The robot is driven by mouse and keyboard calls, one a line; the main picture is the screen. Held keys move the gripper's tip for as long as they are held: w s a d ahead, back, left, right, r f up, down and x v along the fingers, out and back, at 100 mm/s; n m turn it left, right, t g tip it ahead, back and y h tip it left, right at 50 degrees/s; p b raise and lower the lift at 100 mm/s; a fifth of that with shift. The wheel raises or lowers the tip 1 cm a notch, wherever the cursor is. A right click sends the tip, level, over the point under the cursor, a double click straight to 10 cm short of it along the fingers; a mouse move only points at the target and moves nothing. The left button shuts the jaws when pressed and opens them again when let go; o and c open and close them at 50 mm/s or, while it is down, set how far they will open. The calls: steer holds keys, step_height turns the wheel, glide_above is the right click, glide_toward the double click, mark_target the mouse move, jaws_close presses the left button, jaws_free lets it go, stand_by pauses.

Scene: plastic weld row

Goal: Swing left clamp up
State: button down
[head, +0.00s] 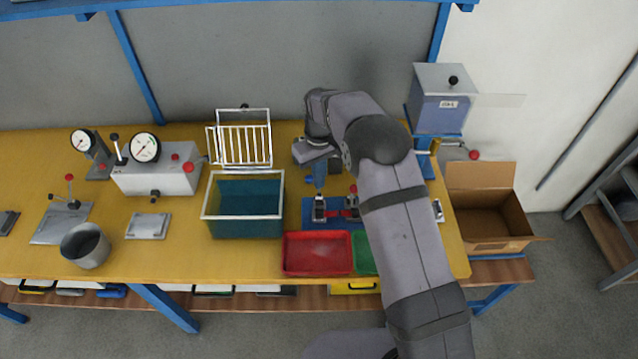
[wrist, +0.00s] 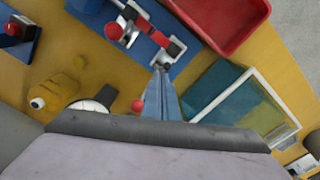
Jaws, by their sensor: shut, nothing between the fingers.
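The welding fixture is a blue plate (head: 309,222) on the yellow bench, with small grey metal clamps on it. The left clamp (head: 319,209) stands at the plate's left side, directly below my gripper (head: 319,191). In the wrist view my gripper (wrist: 160,78) has its blue fingers together, empty, with their tips close to the grey and red clamp parts (wrist: 168,52); I cannot tell whether they touch. A red knob (wrist: 137,106) shows beside the fingers; which clamp it belongs to is unclear. Another red knob (wrist: 113,31) is farther left. My arm hides the fixture's right part.
A red tray (head: 318,254) lies in front of the fixture, with a green tray (head: 362,252) beside it. A teal tank with a white rim (head: 243,216) stands to the left. A cardboard box (head: 486,207) is at the right.

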steer(key=shift+s, duration=0.35)
steer(key=shift+r, duration=0.1)
step_height(320, 180, up, 7)
steer(key=p, duration=0.5)
stand_by(0.6)
